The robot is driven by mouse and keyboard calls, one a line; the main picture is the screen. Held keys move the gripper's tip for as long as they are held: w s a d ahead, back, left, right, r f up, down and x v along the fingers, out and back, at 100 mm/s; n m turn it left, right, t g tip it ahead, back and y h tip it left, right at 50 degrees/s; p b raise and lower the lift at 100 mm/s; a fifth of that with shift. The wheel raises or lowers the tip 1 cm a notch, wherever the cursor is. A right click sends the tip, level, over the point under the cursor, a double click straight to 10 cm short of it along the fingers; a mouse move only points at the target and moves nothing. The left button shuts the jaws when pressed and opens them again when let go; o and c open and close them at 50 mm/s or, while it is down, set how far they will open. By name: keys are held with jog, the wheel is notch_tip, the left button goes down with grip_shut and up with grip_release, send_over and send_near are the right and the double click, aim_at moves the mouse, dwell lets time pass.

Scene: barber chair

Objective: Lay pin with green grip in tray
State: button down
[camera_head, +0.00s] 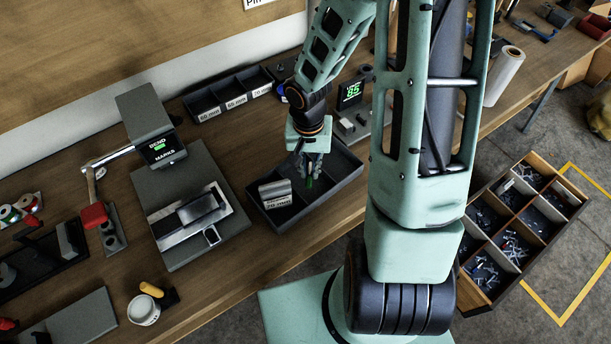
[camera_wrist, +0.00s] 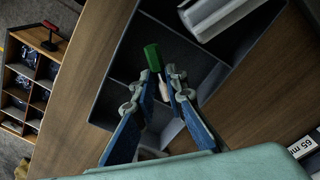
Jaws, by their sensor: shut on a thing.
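The pin has a green grip (camera_wrist: 152,57) and a thin pale shaft in the wrist view. In the head view its green grip (camera_head: 309,183) shows just below my fingers. My gripper (camera_head: 312,158) is shut on the pin, over the dark grey tray (camera_head: 326,199). In the wrist view my blue fingers (camera_wrist: 160,84) stand on either side of the shaft, with the grip beyond their tips. The tray (camera_wrist: 104,92) has dividers. I cannot tell whether the pin touches the tray floor.
A light grey block (camera_head: 275,192) lies in the tray's left part above a "70 mm" label. A bending machine (camera_head: 150,130) stands left of the tray, and labelled bins (camera_head: 205,103) are behind. A sectioned crate of small metal parts (camera_head: 477,297) is at the right.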

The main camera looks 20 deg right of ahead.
jog(key=shift+w+a+f, duration=0.3)
jog(key=shift+w+f, duration=0.15)
jog(key=shift+f, duration=0.25)
jog(key=shift+w+f+b, duration=0.1)
jog(key=shift+f+b, duration=0.2)
jog(key=shift+f, duration=1.3)
jog(key=shift+f+b, duration=0.3)
jog(key=c, duration=2)
grip_release()
jog(key=shift+r, duration=0.1)
jog(key=shift+o, duration=0.2)
jog(key=shift+r, duration=0.1)
notch_tip(320, 180, up, 12)
jog(key=p, duration=0.2)
jog(key=shift+a+p, duration=0.25)
jog(key=shift+p, duration=0.05)
jog(key=shift+r, duration=0.1)
